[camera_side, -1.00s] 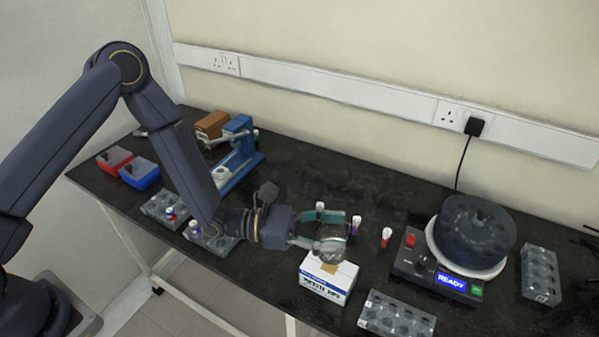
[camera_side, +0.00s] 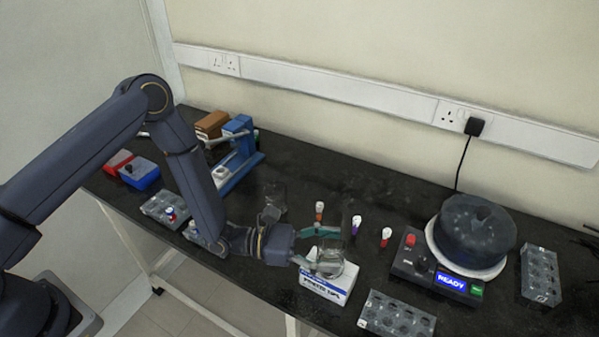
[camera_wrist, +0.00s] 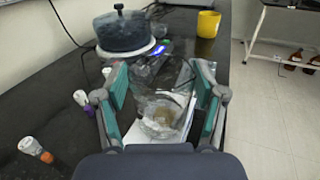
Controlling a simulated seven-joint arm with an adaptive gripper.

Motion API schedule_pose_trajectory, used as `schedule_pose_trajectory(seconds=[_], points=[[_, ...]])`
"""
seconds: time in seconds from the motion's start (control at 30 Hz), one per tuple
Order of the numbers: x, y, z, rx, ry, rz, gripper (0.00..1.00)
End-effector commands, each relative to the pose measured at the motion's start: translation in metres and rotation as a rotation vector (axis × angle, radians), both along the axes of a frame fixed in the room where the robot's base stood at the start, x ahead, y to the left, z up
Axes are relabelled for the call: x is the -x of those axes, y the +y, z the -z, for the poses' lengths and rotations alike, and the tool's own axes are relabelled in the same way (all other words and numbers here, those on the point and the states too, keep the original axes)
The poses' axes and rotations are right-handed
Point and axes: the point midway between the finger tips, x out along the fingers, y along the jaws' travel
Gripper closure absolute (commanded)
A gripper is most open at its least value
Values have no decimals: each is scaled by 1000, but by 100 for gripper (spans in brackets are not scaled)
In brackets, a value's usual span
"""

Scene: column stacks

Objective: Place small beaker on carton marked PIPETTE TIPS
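The small beaker (camera_side: 330,262), clear glass, is upright at the top of the white and blue carton marked PIPETTE TIPS (camera_side: 322,289). I cannot tell whether its base touches the carton. In the wrist view the beaker (camera_wrist: 160,110) sits between the pads of my gripper (camera_wrist: 161,88). The carton's white top (camera_wrist: 182,138) shows around and through the glass.
Capped tubes (camera_side: 386,237) stand behind and right of the carton. A tube rack (camera_side: 397,316) lies close to its right. A centrifuge-like device (camera_side: 440,270) reading READY is farther right.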

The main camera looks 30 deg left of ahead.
Motion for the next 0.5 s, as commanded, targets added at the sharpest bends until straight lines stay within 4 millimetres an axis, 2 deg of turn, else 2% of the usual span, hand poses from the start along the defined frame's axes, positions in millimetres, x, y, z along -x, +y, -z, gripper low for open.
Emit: schedule_pose_trajectory(seconds=[0.07,0.43,0.5], points=[[0,0,0,0,0,0,18],[0,0,-4,0,-1,1,18],[2,8,-3,-2,1,-2,18]])
